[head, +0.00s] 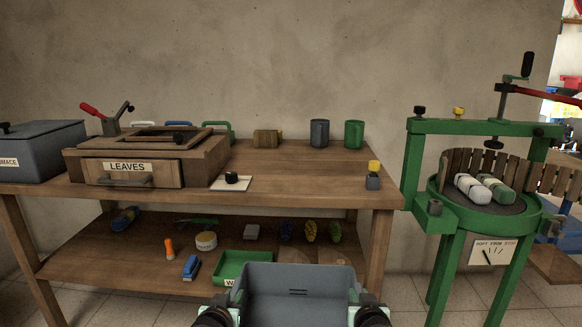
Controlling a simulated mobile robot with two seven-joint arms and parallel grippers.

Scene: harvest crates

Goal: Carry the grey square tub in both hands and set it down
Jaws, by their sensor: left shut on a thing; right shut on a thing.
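The grey square tub (297,281) is at the bottom middle of the head view, in front of the wooden bench. Its inside looks empty where it shows; its near part is cut off by the picture's lower edge. My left gripper (226,304) is shut on the tub's left side. My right gripper (367,304) is shut on the tub's right side. The tub looks level between the two grippers. What is beneath it is hidden.
The wooden bench (290,180) has a clear stretch at its middle right. On it stand a LEAVES box (128,168), a grey box (40,150) and two cups. The lower shelf holds a green tray (240,262) and small items. A green press (480,220) stands right.

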